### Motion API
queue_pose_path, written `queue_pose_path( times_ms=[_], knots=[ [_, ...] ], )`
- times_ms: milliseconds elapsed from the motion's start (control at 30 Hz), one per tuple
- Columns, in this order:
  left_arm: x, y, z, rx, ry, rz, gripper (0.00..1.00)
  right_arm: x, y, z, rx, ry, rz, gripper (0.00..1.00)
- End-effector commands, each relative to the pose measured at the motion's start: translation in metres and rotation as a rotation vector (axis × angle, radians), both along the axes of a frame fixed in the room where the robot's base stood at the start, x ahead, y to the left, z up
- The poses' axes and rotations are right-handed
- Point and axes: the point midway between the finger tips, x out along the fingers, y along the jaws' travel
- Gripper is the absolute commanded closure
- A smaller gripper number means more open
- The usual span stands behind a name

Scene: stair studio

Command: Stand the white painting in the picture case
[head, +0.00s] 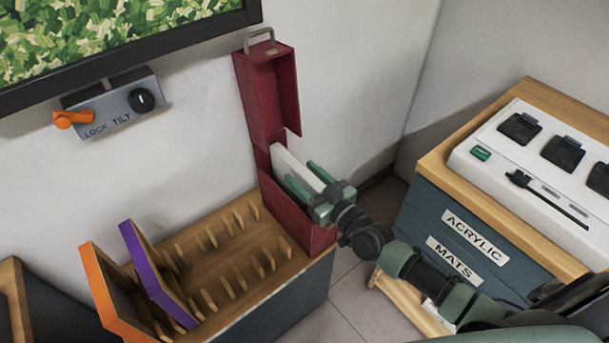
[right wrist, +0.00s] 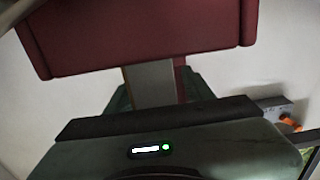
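The white painting (head: 289,166) stands upright inside the dark red picture case (head: 287,211), partly hidden by the case wall and my gripper. The case's lid (head: 270,97) is raised, with a grey handle on top. My right gripper (head: 305,175) is at the case's opening, its green fingers on either side of the painting. In the right wrist view the painting's pale edge (right wrist: 150,84) lies between the fingers, with a red strip showing between it and one finger, so the gripper looks open. My left gripper is not in view.
A wooden rack (head: 235,258) with pegs holds an orange-edged panel (head: 108,297) and a purple-edged panel (head: 150,270). A cabinet (head: 458,235) labelled acrylic and mats stands right, bearing a white device (head: 530,165). A lock/tilt box (head: 112,104) is on the wall.

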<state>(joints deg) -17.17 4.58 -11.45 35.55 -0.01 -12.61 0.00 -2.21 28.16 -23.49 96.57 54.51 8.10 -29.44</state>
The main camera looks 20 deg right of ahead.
Motion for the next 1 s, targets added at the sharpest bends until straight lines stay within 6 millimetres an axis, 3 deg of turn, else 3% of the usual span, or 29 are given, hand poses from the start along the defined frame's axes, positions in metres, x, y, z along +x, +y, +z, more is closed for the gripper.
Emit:
queue_pose_path(
  times_ms=[267, 700, 1000],
  knots=[
    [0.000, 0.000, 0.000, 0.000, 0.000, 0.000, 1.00, -0.008, -0.003, -0.003, -0.002, 0.005, 0.001, 0.47],
    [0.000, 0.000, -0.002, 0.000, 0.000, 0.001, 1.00, -0.069, -0.025, -0.002, -0.001, 0.002, 0.001, 0.47],
    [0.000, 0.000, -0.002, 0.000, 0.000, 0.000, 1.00, -0.074, -0.027, 0.000, 0.000, 0.001, 0.000, 0.47]
  ],
)
